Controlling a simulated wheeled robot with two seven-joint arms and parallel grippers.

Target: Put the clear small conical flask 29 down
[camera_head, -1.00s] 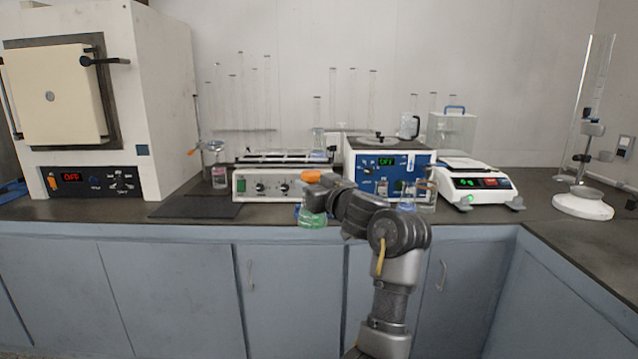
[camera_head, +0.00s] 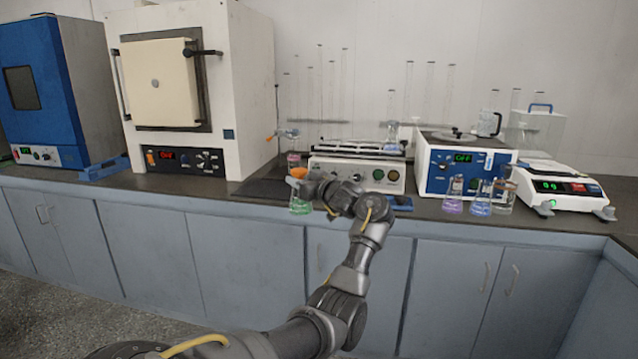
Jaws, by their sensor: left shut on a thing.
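A small clear conical flask with green at its bottom (camera_head: 299,206) is in the head view, left of centre, over the front part of the dark counter (camera_head: 225,196). My left gripper (camera_head: 305,186) is shut on its upper part, reaching from the right side of the flask. The flask looks about upright. I cannot tell whether its base touches the counter or hangs just above or in front of it. The gripper hides part of its neck. I cannot read a number on it. My right gripper is not in view.
Purple (camera_head: 453,198) and blue (camera_head: 481,201) flasks stand before the blue-fronted device (camera_head: 438,176). A balance (camera_head: 562,190) is at right. Counter before the furnace (camera_head: 236,70) is clear.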

